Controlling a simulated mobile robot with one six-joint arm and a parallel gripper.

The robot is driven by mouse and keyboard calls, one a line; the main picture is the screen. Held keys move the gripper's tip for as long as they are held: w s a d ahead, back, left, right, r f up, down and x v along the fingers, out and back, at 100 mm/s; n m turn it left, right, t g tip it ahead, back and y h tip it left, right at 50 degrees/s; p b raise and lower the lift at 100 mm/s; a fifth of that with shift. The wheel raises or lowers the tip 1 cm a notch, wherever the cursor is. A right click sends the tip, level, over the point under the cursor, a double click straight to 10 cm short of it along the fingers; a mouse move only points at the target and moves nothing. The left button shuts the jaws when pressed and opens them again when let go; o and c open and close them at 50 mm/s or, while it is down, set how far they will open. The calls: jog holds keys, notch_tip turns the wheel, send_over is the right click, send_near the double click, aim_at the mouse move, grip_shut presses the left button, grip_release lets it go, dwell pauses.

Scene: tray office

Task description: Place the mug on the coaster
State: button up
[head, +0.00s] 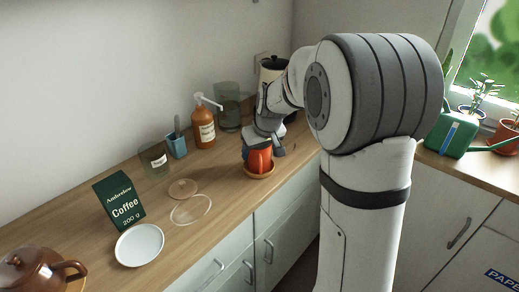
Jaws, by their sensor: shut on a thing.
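The mug (260,161) is orange-red, upright, near the front edge of the wooden counter. My gripper (265,146) is shut on it from above, with grey fingers at its upper part. Directly below the mug is a round orange-brown dish with a raised rim, like a saucer (259,175). I cannot tell whether the mug's base touches it. A flat round brown disc, which looks like the coaster (183,188), lies bare on the counter to the left of the mug. My arm comes in from the right and hides part of the counter behind the mug.
A clear glass-like disc (191,210) lies by the coaster. A white plate (139,246), green coffee box (119,199) and brown teapot (35,270) are at left. A blue cup (176,146), orange pump bottle (204,130) and glass containers stand along the wall.

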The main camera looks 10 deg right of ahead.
jog(key=shift+f, duration=0.15)
jog(key=o, duration=1.3)
jog(key=v, duration=1.2)
jog(key=s+f+m, duration=0.1)
jog(key=s+f, duration=0.1)
jog(key=s, duration=0.6)
jog(key=s+f+m+g, duration=0.1)
jog(key=s+f, duration=0.2)
jog(key=s, duration=0.5)
jog(key=s+f+g+h, duration=0.1)
jog(key=s+f, duration=0.2)
jog(key=s, duration=0.5)
jog(key=shift+a+m+p, duration=0.3)
jog(key=shift+a+m, duration=0.05)
jog(key=shift+m, duration=0.05)
notch_tip(320, 180, up, 7)
jog(key=p, duration=0.6)
jog(key=shift+s+f, duration=0.15)
jog(key=shift+f, duration=0.05)
